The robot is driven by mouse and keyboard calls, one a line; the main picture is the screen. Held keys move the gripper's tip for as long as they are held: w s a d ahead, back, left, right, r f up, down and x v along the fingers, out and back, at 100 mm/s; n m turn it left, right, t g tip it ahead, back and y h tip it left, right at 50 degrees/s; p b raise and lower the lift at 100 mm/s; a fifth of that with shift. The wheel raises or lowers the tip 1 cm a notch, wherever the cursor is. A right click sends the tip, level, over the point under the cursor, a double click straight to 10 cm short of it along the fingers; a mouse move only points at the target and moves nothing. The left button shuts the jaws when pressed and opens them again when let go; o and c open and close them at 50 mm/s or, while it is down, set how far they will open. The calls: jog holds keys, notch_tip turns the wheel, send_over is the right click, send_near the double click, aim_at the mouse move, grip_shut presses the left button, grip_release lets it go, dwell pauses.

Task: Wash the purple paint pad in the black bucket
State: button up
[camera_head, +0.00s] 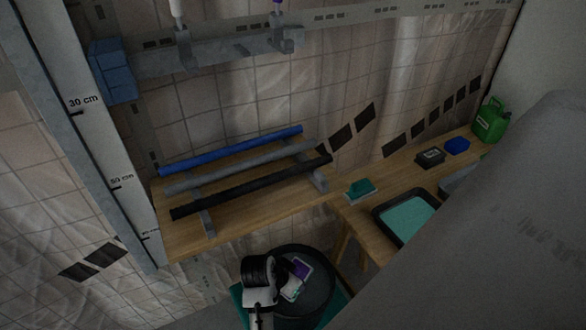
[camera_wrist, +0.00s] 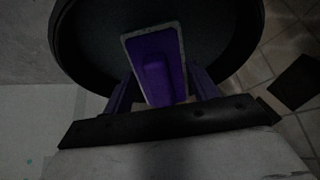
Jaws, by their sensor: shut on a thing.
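The purple paint pad (camera_wrist: 154,60) has a pale edge and a raised purple handle. In the wrist view my gripper (camera_wrist: 160,90) is shut on it, with a purple finger on each side. The black bucket (camera_wrist: 236,40) is behind and beneath the pad in that view. In the head view the bucket (camera_head: 325,283) stands low at the bottom centre, and my wrist reaches over its left side. The pad is over or within the bucket's opening; I cannot tell its depth. The bucket's bottom is dark, and I cannot make out any water.
A wooden bench (camera_head: 240,212) carries blue, grey and black bars on a rack. To its right are a teal pad (camera_head: 360,188), a paint tray (camera_head: 407,216), a blue container (camera_head: 456,145) and a green canister (camera_head: 490,120).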

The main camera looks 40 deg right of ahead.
jog(key=shift+f, duration=0.5)
jog(key=shift+r, duration=0.15)
jog(key=shift+r+p, duration=0.5)
jog(key=shift+p, duration=0.15)
jog(key=shift+f, duration=0.2)
jog(key=shift+f, duration=0.45)
jog(key=shift+r, duration=0.2)
jog(key=shift+r+p, duration=0.45)
jog(key=shift+p, duration=0.2)
